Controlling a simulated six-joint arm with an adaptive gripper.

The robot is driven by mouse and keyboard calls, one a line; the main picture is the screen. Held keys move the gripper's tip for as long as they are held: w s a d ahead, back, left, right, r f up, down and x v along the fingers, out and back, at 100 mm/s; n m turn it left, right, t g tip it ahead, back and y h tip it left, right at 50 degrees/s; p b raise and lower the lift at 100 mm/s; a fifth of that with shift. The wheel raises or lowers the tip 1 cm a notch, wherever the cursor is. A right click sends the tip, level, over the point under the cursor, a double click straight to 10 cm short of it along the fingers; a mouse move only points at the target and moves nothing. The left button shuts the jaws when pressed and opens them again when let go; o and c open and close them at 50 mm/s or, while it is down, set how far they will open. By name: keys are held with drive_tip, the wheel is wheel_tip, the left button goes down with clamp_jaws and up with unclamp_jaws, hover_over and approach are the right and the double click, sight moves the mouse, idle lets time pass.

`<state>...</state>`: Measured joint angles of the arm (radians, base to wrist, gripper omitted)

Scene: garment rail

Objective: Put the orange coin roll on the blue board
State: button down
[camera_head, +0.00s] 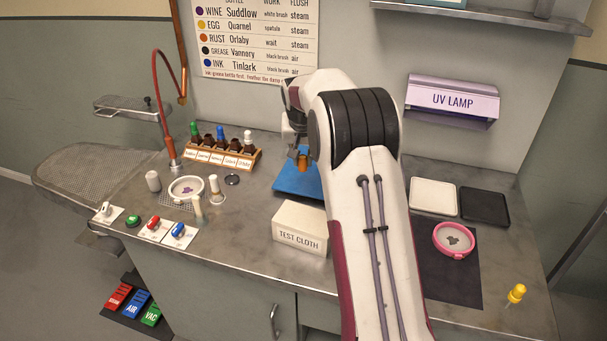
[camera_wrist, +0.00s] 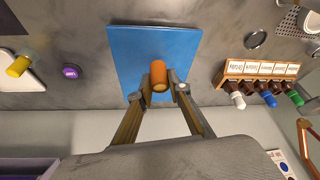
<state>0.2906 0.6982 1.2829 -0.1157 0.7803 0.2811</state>
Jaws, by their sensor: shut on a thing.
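The orange coin roll (camera_wrist: 159,78) is a short orange cylinder between my gripper's fingertips (camera_wrist: 160,92) in the wrist view. My gripper is shut on it. The blue board (camera_wrist: 134,47) lies flat on the counter beneath the roll in the wrist view. In the head view the roll (camera_head: 303,161) shows below my gripper (camera_head: 298,150), over the blue board (camera_head: 290,182). My arm hides the board's right part there. I cannot tell whether the roll touches the board.
A white test cloth box (camera_head: 300,228) stands in front of the board. A wooden rack of small bottles (camera_head: 222,157) stands to its left. To the right are a white tray (camera_head: 433,197), a black tray (camera_head: 486,207) and a pink-rimmed dish (camera_head: 454,239).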

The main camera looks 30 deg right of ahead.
sight(303, 171)
drive_tip(key=shift+f, duration=0.45)
drive_tip(key=shift+f, duration=0.1)
drive_tip(key=shift+f, duration=2.45)
drive_tip(key=shift+f, duration=0.1)
drive_tip(key=c, duration=1.9)
unclamp_jaws()
drive_tip(key=shift+v, duration=6.1)
